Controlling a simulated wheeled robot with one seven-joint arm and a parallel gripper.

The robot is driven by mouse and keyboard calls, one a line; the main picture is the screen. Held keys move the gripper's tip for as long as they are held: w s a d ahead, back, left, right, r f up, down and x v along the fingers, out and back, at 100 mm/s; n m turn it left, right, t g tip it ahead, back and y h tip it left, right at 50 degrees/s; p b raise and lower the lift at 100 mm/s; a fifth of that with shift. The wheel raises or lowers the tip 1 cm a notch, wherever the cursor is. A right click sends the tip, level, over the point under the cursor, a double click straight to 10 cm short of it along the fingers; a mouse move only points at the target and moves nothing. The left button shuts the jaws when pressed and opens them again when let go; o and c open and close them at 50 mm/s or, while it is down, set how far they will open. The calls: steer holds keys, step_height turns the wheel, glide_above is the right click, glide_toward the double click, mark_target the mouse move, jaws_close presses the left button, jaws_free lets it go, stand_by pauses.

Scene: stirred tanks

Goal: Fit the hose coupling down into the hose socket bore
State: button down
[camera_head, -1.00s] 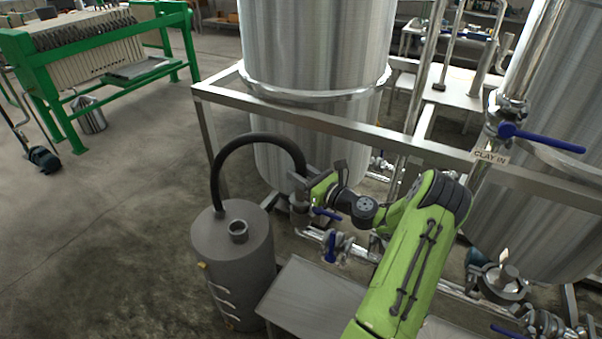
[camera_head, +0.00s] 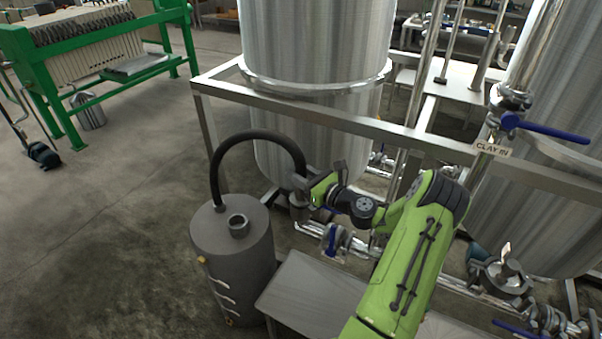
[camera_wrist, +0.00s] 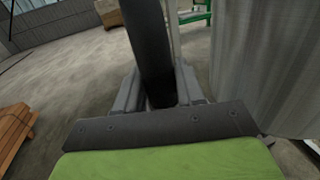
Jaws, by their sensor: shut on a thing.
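A black hose (camera_head: 250,137) arches from the top of the grey drum (camera_head: 235,262) to my gripper (camera_head: 301,186). My gripper is shut on the hose's far end, beside the left tank. The wrist view shows the dark hose (camera_wrist: 151,45) between the two grey fingers (camera_wrist: 158,92). The hose coupling (camera_head: 300,203) is small and partly hidden at the gripper, above the pipework. An open round collar (camera_head: 238,227) with a dark bore stands on the drum lid, apart from the gripper. I cannot tell whether this is the hose socket, or whether the coupling touches the pipe below.
The steel tank (camera_head: 312,140) stands close behind the gripper, with a frame rail (camera_head: 320,124) across it. A blue-handled valve (camera_head: 331,239) and pipes lie below. A steel plate (camera_head: 320,295) is right of the drum.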

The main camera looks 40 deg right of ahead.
steer(key=shift+f, duration=0.25)
steer(key=c, duration=0.7)
jaws_free()
steer(key=shift+o, duration=0.5)
steer(key=s+d+p, duration=0.1)
steer(key=s+p, duration=0.1)
steer(key=s, duration=1.3)
steer(key=shift+s+d, duration=0.15)
steer(key=shift+s, duration=0.2)
